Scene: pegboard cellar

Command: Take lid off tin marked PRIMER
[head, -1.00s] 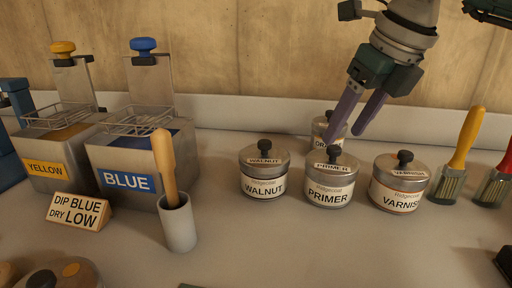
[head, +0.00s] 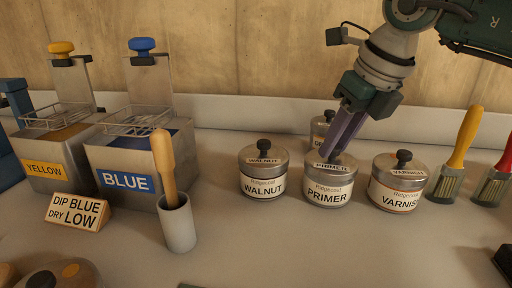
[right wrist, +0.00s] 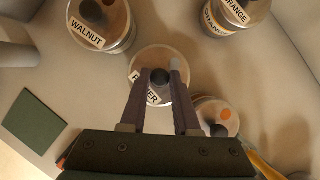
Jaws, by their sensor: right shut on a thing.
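The tin marked PRIMER (head: 328,194) stands on the bench between the WALNUT tin and the VARNISH tin. Its grey lid (head: 345,163) sits on the tin and shows a PRIMER label and a dark knob. My right gripper (head: 332,155) comes down from above with its purple fingers closed around the lid's knob, which they mostly hide in the head view. In the right wrist view the knob (right wrist: 160,76) shows between the fingertips. I see no gap between lid and tin. My left gripper is not in view.
The WALNUT tin (head: 263,185) is close on the left and the VARNISH tin (head: 397,190) close on the right. Another lidded tin (head: 318,130) stands behind. Brushes (head: 455,160) stand at the right. A grey cup (head: 177,225) and BLUE tank (head: 125,182) are at left.

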